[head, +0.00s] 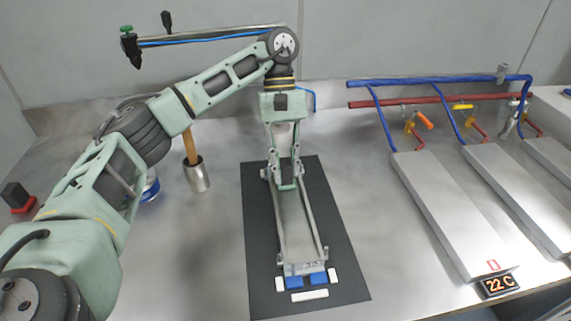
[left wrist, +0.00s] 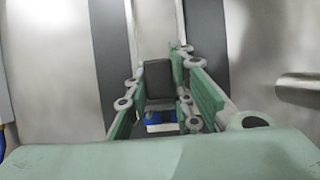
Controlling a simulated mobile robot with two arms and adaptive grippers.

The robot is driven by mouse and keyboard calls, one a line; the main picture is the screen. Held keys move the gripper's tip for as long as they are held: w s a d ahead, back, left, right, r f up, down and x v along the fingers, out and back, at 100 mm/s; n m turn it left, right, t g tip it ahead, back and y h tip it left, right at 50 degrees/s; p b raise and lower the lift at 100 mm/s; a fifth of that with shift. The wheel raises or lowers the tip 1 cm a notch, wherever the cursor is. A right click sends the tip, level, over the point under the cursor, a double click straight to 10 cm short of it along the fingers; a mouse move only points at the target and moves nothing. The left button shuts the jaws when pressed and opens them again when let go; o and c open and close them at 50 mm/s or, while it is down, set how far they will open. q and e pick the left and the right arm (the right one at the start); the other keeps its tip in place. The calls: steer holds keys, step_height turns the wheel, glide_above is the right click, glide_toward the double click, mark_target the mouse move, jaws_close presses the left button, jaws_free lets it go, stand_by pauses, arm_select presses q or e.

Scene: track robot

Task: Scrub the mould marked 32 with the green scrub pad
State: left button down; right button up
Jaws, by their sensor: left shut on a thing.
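A long narrow metal mould (head: 296,232) lies on a black mat (head: 262,275), with rails along both sides. Small blue and white blocks sit at its near end. A mark there is too small to read. My right gripper is out of view.
A metal cup (head: 197,178) holding a wooden-handled tool stands left of the mat. Slanted metal plates (head: 450,215) with blue and red pipes are on the right, beside a 22 C display (head: 498,284). Bare bench lies between mat and plates.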

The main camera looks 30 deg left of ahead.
arm_select(q)
steer(key=shift+a, duration=0.1)
steer(key=shift+s+d+f, duration=0.2)
steer(key=shift+s+d, duration=0.05)
steer(key=shift+s, duration=0.05)
steer(key=shift+s+d, duration=0.35)
steer(key=shift+s, duration=0.1)
steer(key=shift+s+d, duration=0.1)
steer(key=shift+s, duration=0.05)
steer(key=shift+s+d+r+b, duration=0.1)
steer(key=shift+s+d+b, duration=0.2)
steer(key=shift+s+d, duration=0.45)
steer(key=shift+s, duration=0.1)
steer(key=shift+s+d+r, duration=0.2)
steer(key=shift+s+d, duration=0.4)
steer(key=shift+s, duration=0.25)
